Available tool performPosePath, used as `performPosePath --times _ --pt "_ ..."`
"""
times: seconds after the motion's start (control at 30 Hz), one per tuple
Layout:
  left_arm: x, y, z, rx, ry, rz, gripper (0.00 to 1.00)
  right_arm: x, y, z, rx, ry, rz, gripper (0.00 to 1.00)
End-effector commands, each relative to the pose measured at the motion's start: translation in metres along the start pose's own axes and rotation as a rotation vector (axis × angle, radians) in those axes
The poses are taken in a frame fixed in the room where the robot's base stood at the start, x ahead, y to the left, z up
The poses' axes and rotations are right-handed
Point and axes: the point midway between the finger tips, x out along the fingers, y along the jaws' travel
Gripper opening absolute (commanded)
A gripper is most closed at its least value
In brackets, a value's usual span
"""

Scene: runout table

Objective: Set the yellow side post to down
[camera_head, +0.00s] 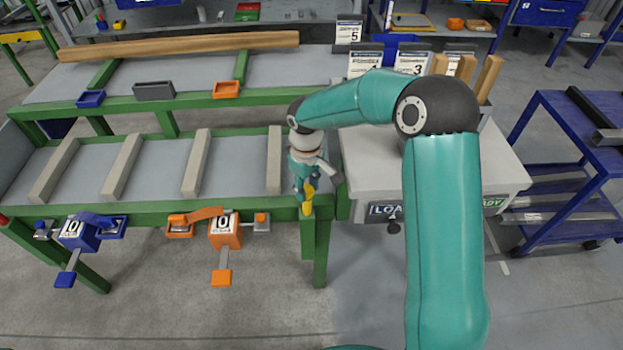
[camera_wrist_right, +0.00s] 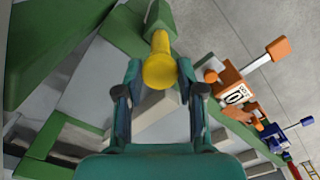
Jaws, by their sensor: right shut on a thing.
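The yellow side post (camera_head: 307,205) stands at the front right corner of the green runout table (camera_head: 150,207), against the green frame above a leg. My right gripper (camera_head: 308,186) reaches down from above onto the post's upper part and hides some of it. In the right wrist view, the yellow side post (camera_wrist_right: 160,68) shows its round end between the two fingers of my right gripper (camera_wrist_right: 160,76), which is shut on it. My left gripper is in neither view.
An orange clamp unit (camera_head: 224,232) and a blue clamp unit (camera_head: 80,235) hang on the table's front rail, left of the post. A white cabinet (camera_head: 372,165) stands close on the right. A blue cart (camera_head: 560,130) is at far right.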

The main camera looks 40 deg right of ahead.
Motion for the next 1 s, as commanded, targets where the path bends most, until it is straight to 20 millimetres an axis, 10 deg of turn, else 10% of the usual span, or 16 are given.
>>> performPosePath --times 0.57,0.6,0.7,1.0 --pt "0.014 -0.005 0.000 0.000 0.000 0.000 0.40 0.024 -0.001 0.001 0.000 -0.004 -0.003 0.00" --pt "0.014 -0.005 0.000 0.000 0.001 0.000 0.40 0.024 -0.001 0.001 0.000 -0.004 -0.003 0.44" --pt "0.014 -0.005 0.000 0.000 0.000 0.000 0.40 0.023 -0.001 0.001 0.000 -0.003 -0.003 0.61" --pt "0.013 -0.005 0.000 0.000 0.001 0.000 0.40 0.021 -0.001 0.000 -0.001 -0.001 -0.001 0.63"
